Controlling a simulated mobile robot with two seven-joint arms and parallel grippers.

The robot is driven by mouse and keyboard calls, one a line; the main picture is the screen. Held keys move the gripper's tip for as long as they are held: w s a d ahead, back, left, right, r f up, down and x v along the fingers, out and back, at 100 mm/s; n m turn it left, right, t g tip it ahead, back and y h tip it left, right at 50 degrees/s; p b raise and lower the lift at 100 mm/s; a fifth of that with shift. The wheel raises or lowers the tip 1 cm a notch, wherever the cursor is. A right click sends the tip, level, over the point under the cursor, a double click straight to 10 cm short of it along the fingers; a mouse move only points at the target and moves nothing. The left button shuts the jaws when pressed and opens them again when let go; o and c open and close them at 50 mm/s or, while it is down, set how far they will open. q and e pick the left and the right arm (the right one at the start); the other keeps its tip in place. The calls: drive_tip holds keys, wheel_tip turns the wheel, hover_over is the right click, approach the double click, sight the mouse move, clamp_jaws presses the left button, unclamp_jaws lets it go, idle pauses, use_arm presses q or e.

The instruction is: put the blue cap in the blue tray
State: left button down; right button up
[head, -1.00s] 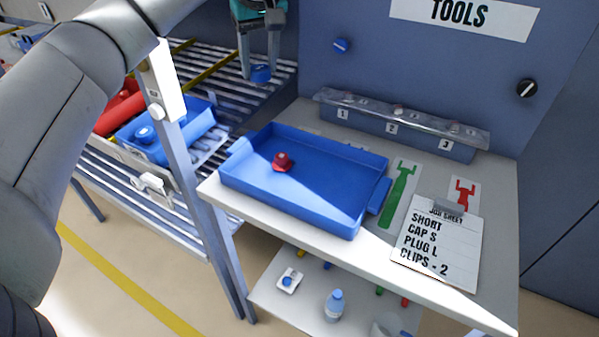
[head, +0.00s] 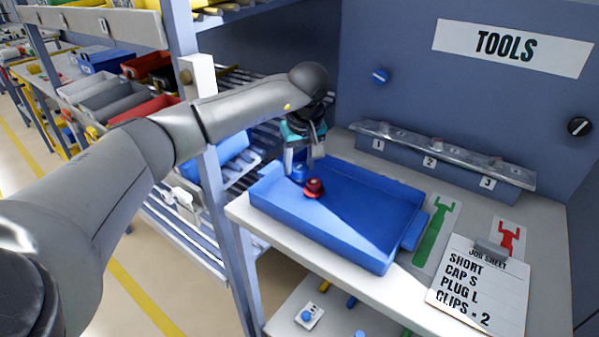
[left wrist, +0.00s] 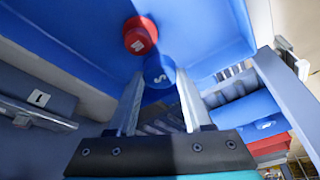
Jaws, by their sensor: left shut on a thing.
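The blue cap (head: 299,173) is held between the fingers of my left gripper (head: 302,162) in the head view. It also shows in the left wrist view (left wrist: 158,72), marked with an S, between the fingertips. The blue tray (head: 365,208) lies on the bench, and the cap is over its back left part. I cannot tell whether the cap touches the tray floor. A red cap-like part (head: 314,188) sits in the tray just beside the blue cap; it is also in the left wrist view (left wrist: 140,36). My right gripper is out of view.
A numbered holder (head: 440,160) runs along the back of the bench. A job sheet clipboard (head: 480,285) lies at the front right, beside green and red tool outlines. A grey post (head: 226,215) stands left of the tray. The tray's right half is clear.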

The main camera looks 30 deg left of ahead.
use_arm(q)
drive_tip(key=shift+f, duration=1.25)
drive_tip(key=shift+c, duration=1.6)
unclamp_jaws()
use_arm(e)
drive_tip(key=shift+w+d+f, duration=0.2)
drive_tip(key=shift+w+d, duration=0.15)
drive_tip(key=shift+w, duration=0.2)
